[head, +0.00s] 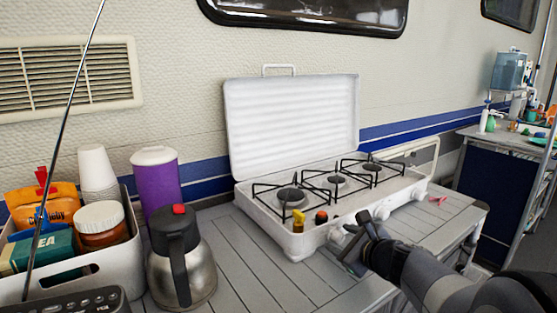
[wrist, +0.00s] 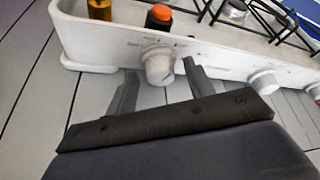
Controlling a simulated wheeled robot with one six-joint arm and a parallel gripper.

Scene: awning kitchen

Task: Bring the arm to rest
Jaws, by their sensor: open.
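My gripper (head: 356,238) is at the front of the white camping stove (head: 272,226), at its left part. In the wrist view my gripper (wrist: 157,88) is open, with one finger on each side of a white stove knob (wrist: 158,67). The fingers look apart from the knob, though contact is hard to judge. My arm reaches in from the lower right of the head view.
The stove's lid (head: 292,122) stands open. A steel jug (head: 183,270), purple canister (head: 157,180) and filled bin (head: 128,262) stand left. Bare slats (head: 240,270) lie in front.

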